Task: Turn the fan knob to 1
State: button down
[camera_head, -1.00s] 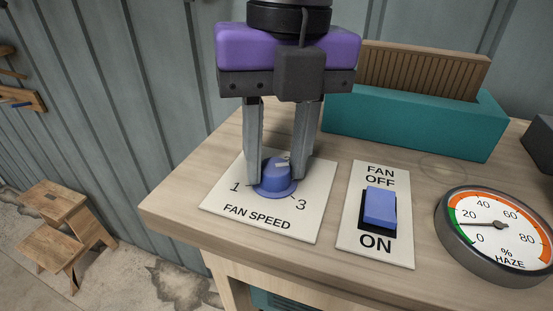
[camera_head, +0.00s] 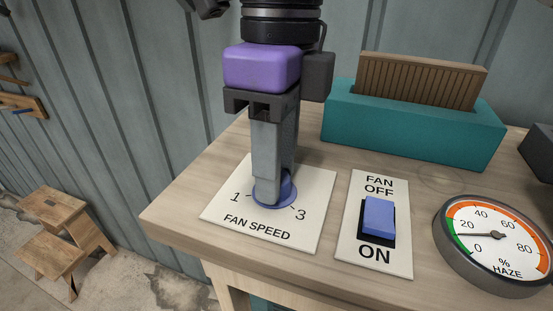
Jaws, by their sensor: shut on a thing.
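The blue fan knob (camera_head: 287,193) sits on a white plate (camera_head: 247,220) marked "FAN SPEED", with "1" at its left and "3" at its right. My gripper (camera_head: 272,190) points down over the knob and is shut on it. The fingers line up almost one behind the other in this view and cover most of the knob. The knob's pointer is hidden, so I cannot tell which number it faces.
Right of the plate is a fan switch (camera_head: 379,216) marked "OFF" and "ON". A round haze gauge (camera_head: 493,245) stands at the far right, its needle low. A teal box (camera_head: 412,132) with a ribbed brown panel (camera_head: 420,80) stands behind. A wooden step stool (camera_head: 62,235) is at the lower left.

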jog(key=n, duration=0.6)
jog(key=shift+a+n+p, duration=0.1)
jog(key=shift+n+p, duration=0.2)
jog(key=shift+p, duration=0.1)
jog(key=n, duration=0.6)
jog(key=shift+h+p, duration=0.3)
jog(key=shift+h, duration=0.1)
jog(key=n, duration=0.6)
jog(key=shift+a+n+t, duration=0.1)
jog(key=shift+n+t, duration=0.2)
jog(key=n, duration=0.5)
jog(key=shift+n, duration=0.3)
jog(key=c, duration=1)
grip_release()
